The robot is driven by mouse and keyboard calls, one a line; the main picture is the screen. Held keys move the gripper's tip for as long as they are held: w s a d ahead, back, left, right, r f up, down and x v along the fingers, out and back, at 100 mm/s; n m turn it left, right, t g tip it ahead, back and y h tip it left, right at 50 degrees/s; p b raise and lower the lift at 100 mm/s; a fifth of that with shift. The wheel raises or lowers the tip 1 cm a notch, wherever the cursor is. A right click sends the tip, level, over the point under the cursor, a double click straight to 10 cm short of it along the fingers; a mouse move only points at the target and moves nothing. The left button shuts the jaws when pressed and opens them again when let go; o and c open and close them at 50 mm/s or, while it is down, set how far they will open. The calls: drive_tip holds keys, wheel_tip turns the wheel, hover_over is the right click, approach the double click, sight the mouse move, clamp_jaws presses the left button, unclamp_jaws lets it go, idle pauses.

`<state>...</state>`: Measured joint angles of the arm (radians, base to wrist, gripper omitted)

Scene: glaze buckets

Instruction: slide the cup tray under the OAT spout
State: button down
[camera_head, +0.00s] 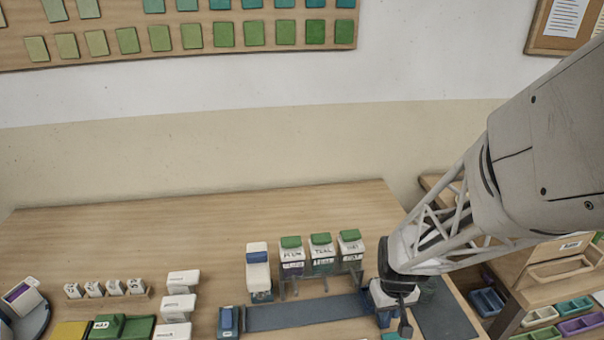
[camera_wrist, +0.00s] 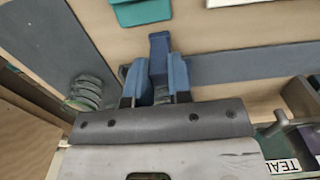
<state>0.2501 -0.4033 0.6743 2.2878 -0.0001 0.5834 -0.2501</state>
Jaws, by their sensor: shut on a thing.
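Three lidded buckets stand on a rack at the back of the table; the left one reads PLUM, the middle one TEAL (camera_head: 322,254), and the right one, with a faint label, looks like OAT (camera_head: 351,250). A flat grey-blue track (camera_head: 305,313) runs in front of them and also shows in the wrist view (camera_wrist: 250,64). My gripper (camera_head: 388,306) is at the track's right end, right of the OAT bucket. In the wrist view its blue fingers (camera_wrist: 157,86) are shut on a dark blue piece (camera_wrist: 158,52), which looks like the cup tray's handle. The rest of the tray is hidden.
Stacked ring-like grey-green items (camera_wrist: 86,93) lie beside my gripper, on a dark mat (camera_head: 447,313). A blue block (camera_head: 229,319) sits at the track's left end. A white and blue dispenser (camera_head: 258,271) stands left of PLUM. The track between looks clear.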

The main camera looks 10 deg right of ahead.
drive_tip(key=shift+a, duration=2.95)
drive_tip(key=c, duration=1.1)
unclamp_jaws()
drive_tip(key=shift+r, duration=0.15)
drive_tip(key=shift+r, duration=3.35)
